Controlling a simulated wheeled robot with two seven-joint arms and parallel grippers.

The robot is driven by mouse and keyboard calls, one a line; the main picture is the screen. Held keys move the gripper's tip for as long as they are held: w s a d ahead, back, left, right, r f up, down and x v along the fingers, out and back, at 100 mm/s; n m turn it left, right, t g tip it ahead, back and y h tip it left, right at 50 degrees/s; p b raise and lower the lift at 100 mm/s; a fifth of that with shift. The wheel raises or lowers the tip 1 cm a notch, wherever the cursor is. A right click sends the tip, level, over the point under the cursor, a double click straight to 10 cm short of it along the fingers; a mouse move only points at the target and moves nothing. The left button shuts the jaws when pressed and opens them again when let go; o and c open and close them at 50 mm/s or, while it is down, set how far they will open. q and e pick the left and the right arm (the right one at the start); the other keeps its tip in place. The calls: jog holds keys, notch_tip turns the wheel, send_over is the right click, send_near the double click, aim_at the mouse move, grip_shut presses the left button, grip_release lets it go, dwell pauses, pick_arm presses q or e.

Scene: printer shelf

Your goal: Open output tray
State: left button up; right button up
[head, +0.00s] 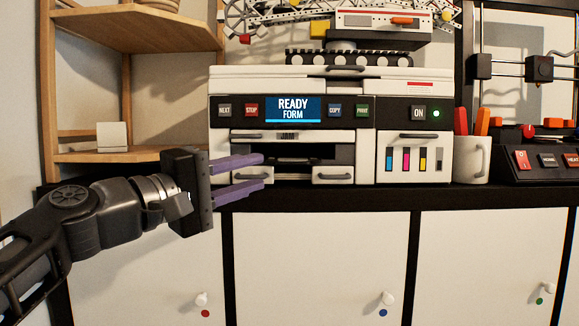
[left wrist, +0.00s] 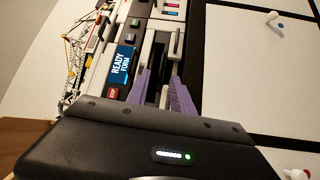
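The white and black printer (head: 290,112) stands on a black shelf top, its screen reading READY FORM. Below the control panel is a dark output slot (head: 300,152) with a white front bar marked JAM above it and two small white handled fronts below. My left gripper (head: 263,173) has purple fingers spread apart, one above the other, pointing right in front of the slot's left part. Nothing shows between the fingers. In the left wrist view the open fingers (left wrist: 160,95) reach toward the printer's front; whether they touch it I cannot tell. My right gripper is in neither view.
A cartridge panel (head: 405,158) and a mug with orange-handled items (head: 471,158) are right of the slot. A red-buttoned machine (head: 540,158) stands farther right. Wooden shelves (head: 130,35) stand at left. White cabinet doors (head: 315,262) lie below.

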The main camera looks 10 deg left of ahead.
aim_at(290, 164)
pick_arm(q)
jog(key=p+x, duration=0.2)
jog(key=x, duration=0.5)
jog(key=shift+w+d+p, duration=0.35)
jog(key=shift+w, duration=0.2)
jog(key=shift+c, duration=0.5)
grip_shut()
jog(key=shift+f, duration=0.1)
dwell(0.4)
